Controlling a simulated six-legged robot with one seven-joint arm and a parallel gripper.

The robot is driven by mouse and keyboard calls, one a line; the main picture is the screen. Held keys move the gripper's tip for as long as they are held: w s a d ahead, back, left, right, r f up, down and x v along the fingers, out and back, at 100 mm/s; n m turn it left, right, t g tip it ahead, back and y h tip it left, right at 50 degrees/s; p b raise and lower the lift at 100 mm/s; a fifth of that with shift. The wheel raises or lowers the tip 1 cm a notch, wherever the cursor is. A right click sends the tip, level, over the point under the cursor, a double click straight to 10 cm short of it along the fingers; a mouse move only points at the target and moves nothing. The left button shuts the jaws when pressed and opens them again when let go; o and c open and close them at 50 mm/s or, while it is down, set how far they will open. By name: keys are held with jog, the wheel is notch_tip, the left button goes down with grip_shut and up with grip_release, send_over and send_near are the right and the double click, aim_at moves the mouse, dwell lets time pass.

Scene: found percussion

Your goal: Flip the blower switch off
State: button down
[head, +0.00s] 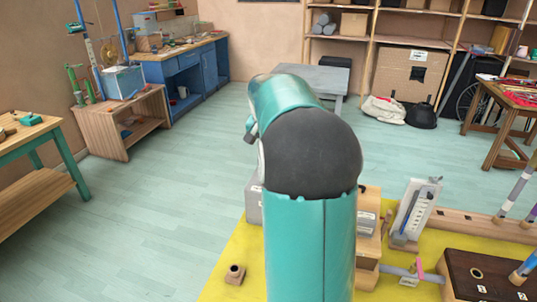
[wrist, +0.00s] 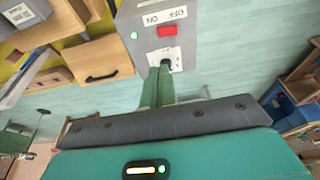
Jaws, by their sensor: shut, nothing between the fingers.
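The grey switch box (wrist: 143,48) is at the top of the wrist view. It has a white OFF/ON label (wrist: 164,16), a red block (wrist: 167,30), a lit green lamp (wrist: 134,35) and a pale plate (wrist: 176,58) with a small dark part on it, probably the switch lever. My gripper (wrist: 161,70) is shut and empty, with its green fingers pointing at that plate. The tips overlap the dark part; I cannot tell if they touch it. In the head view the grey box (head: 253,203) is mostly hidden behind my arm, and my gripper is hidden.
A wooden drawer box (wrist: 98,60) stands beside the grey box. The yellow tabletop (head: 225,285) also holds a small wooden block (head: 235,274), an upright gauge board (head: 414,210) and a dark wooden box (head: 480,278). The floor to the left is open.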

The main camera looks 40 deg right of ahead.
jog(key=d+m+y, duration=0.1)
jog(key=m, duration=0.5)
jog(key=w+d+m+y, duration=0.1)
jog(key=m, duration=0.5)
jog(key=d+m+y, duration=0.1)
jog(key=m+y, duration=0.1)
jog(key=m, duration=0.4)
jog(key=shift+w+d+r+t, duration=0.15)
jog(key=shift+w+d+t, duration=0.05)
jog(key=shift+d+t, duration=0.1)
jog(key=x, duration=1.4)
jog(key=shift+s+d, duration=0.1)
